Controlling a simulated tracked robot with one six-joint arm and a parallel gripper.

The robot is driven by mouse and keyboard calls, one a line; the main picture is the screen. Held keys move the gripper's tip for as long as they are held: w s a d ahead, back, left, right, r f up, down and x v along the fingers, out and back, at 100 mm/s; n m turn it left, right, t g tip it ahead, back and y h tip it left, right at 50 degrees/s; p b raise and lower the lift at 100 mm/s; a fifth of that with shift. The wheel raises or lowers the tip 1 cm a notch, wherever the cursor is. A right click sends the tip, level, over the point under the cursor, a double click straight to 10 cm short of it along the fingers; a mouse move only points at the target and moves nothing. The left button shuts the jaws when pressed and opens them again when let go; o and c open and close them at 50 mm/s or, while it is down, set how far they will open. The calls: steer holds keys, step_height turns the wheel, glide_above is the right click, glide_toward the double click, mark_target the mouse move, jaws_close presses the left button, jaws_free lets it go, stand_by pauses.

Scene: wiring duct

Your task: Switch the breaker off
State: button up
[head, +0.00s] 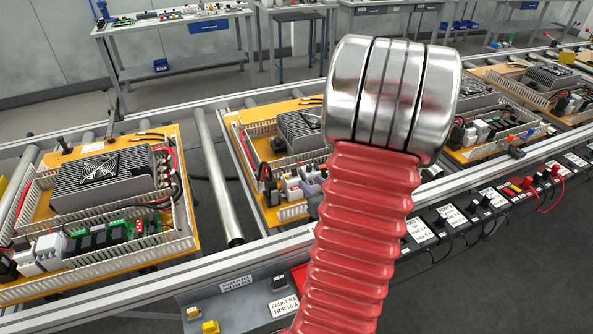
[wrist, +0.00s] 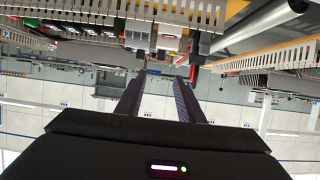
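In the head view, the middle mounting board (head: 236,122) carries a row of pale breaker-like modules (head: 303,183) beside a slotted wiring duct. My red arm covers the right part of this board, and the gripper does not show there. In the wrist view, my gripper (wrist: 160,77) has its two dark fingers apart, with no object clearly held between them.
Another board (head: 172,248) with a finned fan unit (head: 103,178) lies on the left. A bare conveyor roller (head: 217,180) separates the boards. Benches stand at the back.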

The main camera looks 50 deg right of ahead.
mark_target(295, 169)
steer(key=shift+w, duration=0.1)
steer(key=x, duration=1.3)
steer(key=shift+w+d+f, duration=0.15)
steer(key=shift+w+f, duration=0.05)
steer(key=shift+w, duration=0.1)
steer(key=shift+c, duration=0.3)
jaws_close()
